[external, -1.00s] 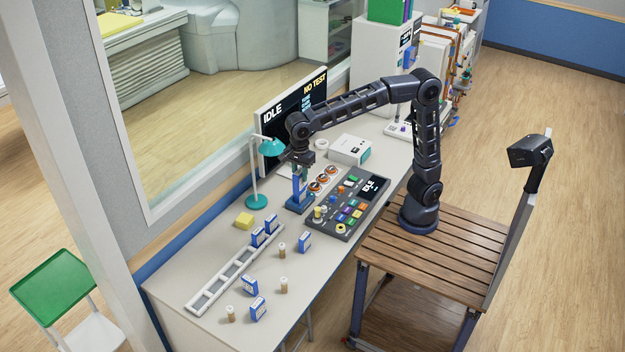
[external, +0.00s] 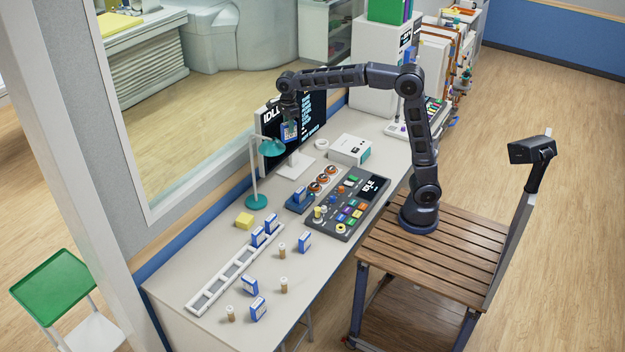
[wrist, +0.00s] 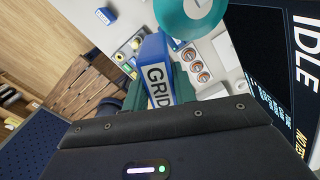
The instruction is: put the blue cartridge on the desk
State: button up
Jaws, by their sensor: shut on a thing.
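My gripper (external: 289,116) is shut on a blue cartridge (external: 290,131) with a white label, raised well above the back of the desk (external: 200,262), in front of the monitor and near the teal lamp's head. In the wrist view the cartridge (wrist: 153,62) stands out from between the green fingertips, its label reading GRID. The fingers partly hide its lower end. Several similar blue-and-white cartridges are on the desk: two in the white rack (external: 209,297), others loose, such as one nearer the front (external: 258,308).
A teal lamp (external: 257,185) and a monitor (external: 313,110) stand close to the held cartridge. A blue dock (external: 298,203), a button console (external: 347,207), a yellow block (external: 244,220) and small vials (external: 283,284) occupy the desk. Bare desk shows around the loose cartridges.

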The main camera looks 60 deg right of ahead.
jog(key=w+d+m, duration=0.3)
jog(key=d+m, duration=0.3)
jog(key=d, duration=3.8)
jog(key=s+d+m, duration=0.2)
jog(key=s+d, duration=0.3)
jog(key=d, duration=0.6)
jog(key=s+d+m, duration=0.2)
jog(key=s+d, duration=0.3)
jog(key=d, duration=0.5)
jog(key=s+d+m, duration=0.3)
jog(key=s+d, duration=1.4)
notch_tip(320, 180, down, 46)
jog(key=shift+s+r, duration=0.1)
jog(key=o, duration=1)
